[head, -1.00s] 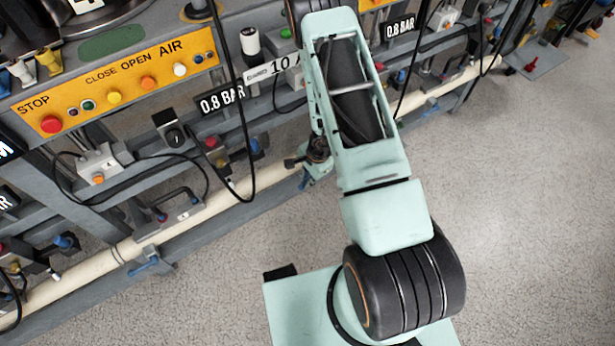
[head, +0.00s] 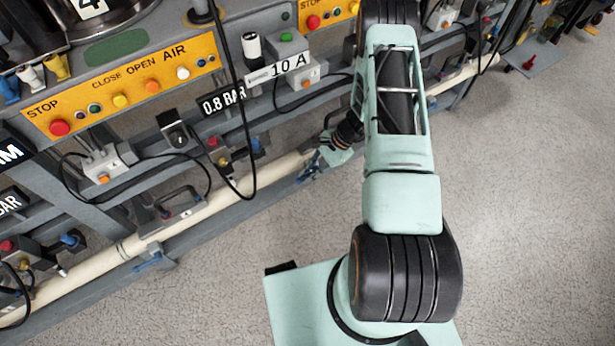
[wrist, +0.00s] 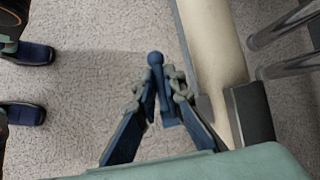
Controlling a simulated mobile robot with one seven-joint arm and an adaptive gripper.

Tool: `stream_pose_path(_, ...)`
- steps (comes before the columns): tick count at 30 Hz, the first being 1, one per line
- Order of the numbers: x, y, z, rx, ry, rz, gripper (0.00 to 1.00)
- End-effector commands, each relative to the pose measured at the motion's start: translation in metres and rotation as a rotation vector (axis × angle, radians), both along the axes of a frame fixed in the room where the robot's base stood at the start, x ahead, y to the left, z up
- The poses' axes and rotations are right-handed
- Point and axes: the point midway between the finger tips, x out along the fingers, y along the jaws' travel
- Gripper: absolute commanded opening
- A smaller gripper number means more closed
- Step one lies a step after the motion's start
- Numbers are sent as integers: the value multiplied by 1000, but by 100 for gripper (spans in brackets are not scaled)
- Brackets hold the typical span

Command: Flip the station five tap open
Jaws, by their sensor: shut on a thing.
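The station five tap shows in the wrist view as a blue lever with a round knob (wrist: 156,60) beside the cream pipe (wrist: 212,45). My gripper (wrist: 160,92) has its two fingers on either side of the lever, shut on it below the knob. The knob sticks out past the fingertips. In the head view my gripper (head: 311,171) is low at the pipe (head: 215,207), left of my arm. The tap is too small and too covered there to make out.
Another blue tap (head: 152,260) hangs under the pipe further left. Cables, small boxes and a yellow button panel (head: 125,88) line the frame. Grey bars (wrist: 285,30) stand right of the pipe in the wrist view.

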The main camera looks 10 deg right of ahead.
Motion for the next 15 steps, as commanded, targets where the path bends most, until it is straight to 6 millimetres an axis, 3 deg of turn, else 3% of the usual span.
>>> stream_pose_path(15,0,-1,2,42,14,-1,0)
